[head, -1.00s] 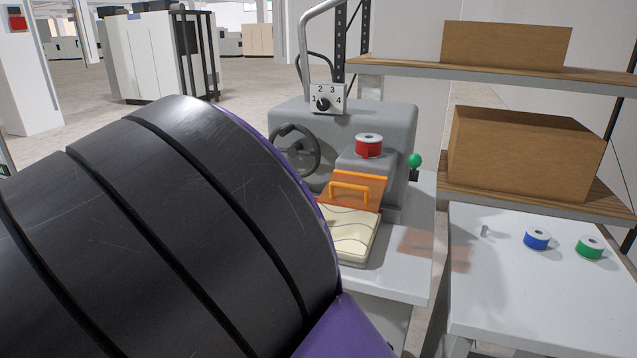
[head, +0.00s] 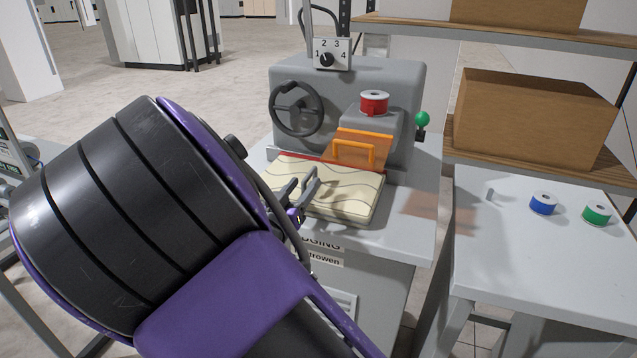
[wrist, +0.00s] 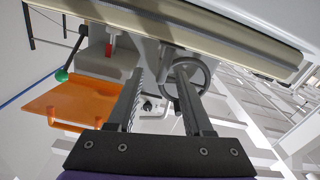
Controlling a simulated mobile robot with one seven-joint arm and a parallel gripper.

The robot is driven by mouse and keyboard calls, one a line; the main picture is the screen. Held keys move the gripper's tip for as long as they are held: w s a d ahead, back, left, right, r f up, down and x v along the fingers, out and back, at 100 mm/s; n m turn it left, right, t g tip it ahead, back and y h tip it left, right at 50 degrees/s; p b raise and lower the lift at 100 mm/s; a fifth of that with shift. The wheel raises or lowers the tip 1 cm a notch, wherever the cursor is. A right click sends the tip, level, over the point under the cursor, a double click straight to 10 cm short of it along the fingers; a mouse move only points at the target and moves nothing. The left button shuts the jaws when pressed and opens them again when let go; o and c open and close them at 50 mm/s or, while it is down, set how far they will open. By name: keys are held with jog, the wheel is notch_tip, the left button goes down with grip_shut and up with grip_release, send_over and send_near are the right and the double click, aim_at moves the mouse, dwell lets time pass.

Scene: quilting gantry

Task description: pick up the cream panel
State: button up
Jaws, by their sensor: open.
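The cream panel (head: 345,194), a flat quilted pad with wavy dark lines, lies on the grey machine's bed in the head view. My gripper (head: 304,180) is open at the panel's front left part, its two dark fingers overlapping it in the picture. In the wrist view, the panel's long edge (wrist: 215,35) crosses the top, just past the tips of my gripper (wrist: 165,70). Nothing shows clamped between the fingers. Whether they touch the panel cannot be told.
An orange guard (head: 357,150) with a handle stands at the panel's back edge. Behind it are a handwheel (head: 297,108), a red spool (head: 374,103) and a green knob (head: 422,119). A side table (head: 530,260) at right carries blue and green spools. Shelves with boxes stand behind.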

aim_at(314, 169)
jog(key=shift+x, duration=2.75)
jog(key=shift+a+r, duration=0.1)
grip_shut()
